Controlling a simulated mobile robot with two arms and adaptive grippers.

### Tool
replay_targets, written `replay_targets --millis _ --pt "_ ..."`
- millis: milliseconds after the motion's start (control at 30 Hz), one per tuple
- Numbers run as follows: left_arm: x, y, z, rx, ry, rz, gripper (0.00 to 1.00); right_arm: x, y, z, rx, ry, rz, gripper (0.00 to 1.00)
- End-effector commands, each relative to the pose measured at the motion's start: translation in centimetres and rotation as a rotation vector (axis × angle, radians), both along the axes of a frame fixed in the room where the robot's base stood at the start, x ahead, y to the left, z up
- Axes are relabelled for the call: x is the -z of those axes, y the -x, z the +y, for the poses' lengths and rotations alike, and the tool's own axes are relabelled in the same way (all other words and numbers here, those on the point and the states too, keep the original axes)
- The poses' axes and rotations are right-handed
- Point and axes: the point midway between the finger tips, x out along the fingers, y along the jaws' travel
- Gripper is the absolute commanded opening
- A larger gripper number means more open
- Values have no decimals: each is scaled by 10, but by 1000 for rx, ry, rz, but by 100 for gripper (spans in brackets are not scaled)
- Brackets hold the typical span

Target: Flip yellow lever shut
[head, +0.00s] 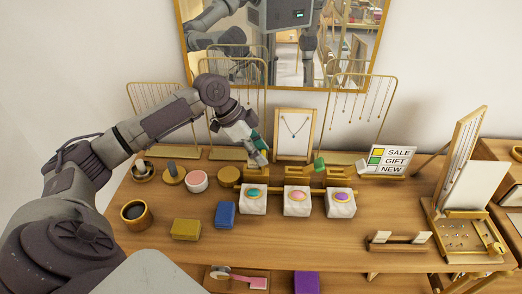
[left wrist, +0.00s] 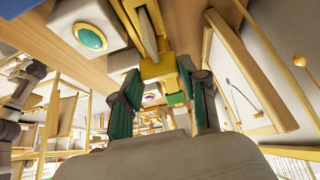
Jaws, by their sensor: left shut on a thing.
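My left gripper (head: 262,156) reaches down behind the white display blocks, at the left end of a row of brass brackets. In the left wrist view its green-padded fingers (left wrist: 160,70) are shut on a yellow piece (left wrist: 158,69), which appears to be the yellow lever. In the head view the gripper hides most of that lever, and its exact angle cannot be told. A green lever block (head: 319,164) stands on a bracket to the right. My right gripper is not in view.
White blocks with a teal stone (head: 254,201), a pink stone (head: 297,202) and a purple stone (head: 340,204) stand in front. A framed necklace (head: 293,135) stands close behind. A SALE/GIFT/NEW sign (head: 391,161) is to the right.

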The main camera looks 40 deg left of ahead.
Motion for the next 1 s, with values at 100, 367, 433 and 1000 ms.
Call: replay_targets --millis 100,367,433,1000 --pt "0 0 -1 0 2 -1 52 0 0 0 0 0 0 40" --pt "0 0 0 0 1 -1 69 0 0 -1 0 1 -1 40" --pt "0 0 0 0 1 -1 69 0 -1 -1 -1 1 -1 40" --pt "-71 22 37 -3 -2 -2 69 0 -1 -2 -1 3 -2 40"
